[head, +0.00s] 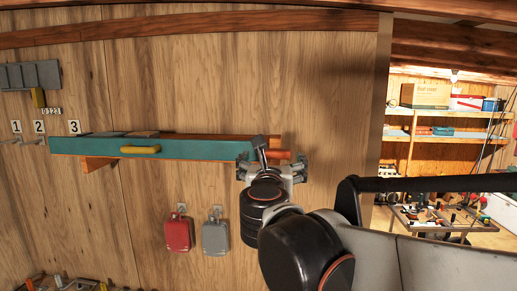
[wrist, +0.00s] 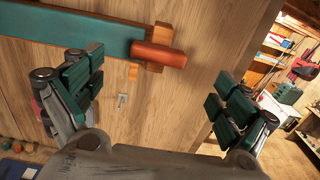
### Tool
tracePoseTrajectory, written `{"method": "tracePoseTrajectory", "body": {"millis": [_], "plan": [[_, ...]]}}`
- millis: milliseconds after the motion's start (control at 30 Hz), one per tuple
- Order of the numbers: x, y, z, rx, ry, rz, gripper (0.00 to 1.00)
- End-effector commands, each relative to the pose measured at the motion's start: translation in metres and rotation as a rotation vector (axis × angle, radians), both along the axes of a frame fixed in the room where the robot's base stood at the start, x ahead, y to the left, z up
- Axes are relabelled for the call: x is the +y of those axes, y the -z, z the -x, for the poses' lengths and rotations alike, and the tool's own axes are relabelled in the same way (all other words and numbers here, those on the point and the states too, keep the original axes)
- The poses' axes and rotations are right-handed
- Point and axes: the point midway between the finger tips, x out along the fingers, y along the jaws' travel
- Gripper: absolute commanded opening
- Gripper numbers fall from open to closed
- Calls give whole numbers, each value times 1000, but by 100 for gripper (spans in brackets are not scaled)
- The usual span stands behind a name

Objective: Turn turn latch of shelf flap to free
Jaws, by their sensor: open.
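The shelf flap (head: 200,149) is a long teal board with a yellow handle, lying along the wooden wall. Its right end also shows at the top left of the wrist view (wrist: 95,35). The turn latch (wrist: 158,54) is an orange-red bar at that end. It lies nearly level, its left part overlapping the flap's end and its right part crossing a wooden block. In the head view the latch (head: 279,155) is partly hidden by my gripper. My gripper (wrist: 160,95) is open and empty, its fingers wide apart, with the latch ahead between and above them.
A red box (head: 179,234) and a grey box (head: 215,236) hang on the wall below the flap. A small metal hook (wrist: 122,99) is below the latch. To the right, a doorway opens on shelves (head: 455,112) and a cluttered table. The wall right of the latch is bare.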

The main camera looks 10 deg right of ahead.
Motion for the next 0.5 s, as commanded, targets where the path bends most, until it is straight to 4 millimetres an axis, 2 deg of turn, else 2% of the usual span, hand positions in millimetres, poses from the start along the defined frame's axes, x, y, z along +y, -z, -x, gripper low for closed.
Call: {"method": "tracePoseTrajectory", "body": {"millis": [100, 500], "plan": [[-7, -1, -20, 0, 3, -1, 95], [-26, -1, -79, 0, 2, -2, 95]]}}
